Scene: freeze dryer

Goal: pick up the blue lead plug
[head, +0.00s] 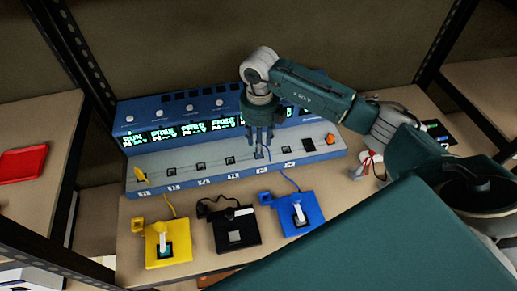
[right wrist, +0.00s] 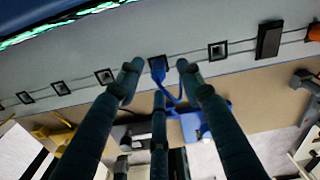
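The blue lead plug (right wrist: 157,68) sits in a socket of the blue device's grey panel (head: 190,163). Its blue cable (head: 289,182) runs to a blue block with a white lever (head: 304,216). My right gripper (head: 260,143) points down over the plug and hides most of it in the head view. In the right wrist view the gripper (right wrist: 158,72) is open, its fingertips on either side of the plug with gaps visible. A third finger is below. My left gripper is not in view.
A yellow block (head: 180,251) and a black block (head: 230,240) lie in front of the device. A yellow plug (head: 140,173) and an orange plug (head: 330,139) stand at the panel's ends. Black shelf posts flank the table. A red object (head: 22,164) lies on the left shelf.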

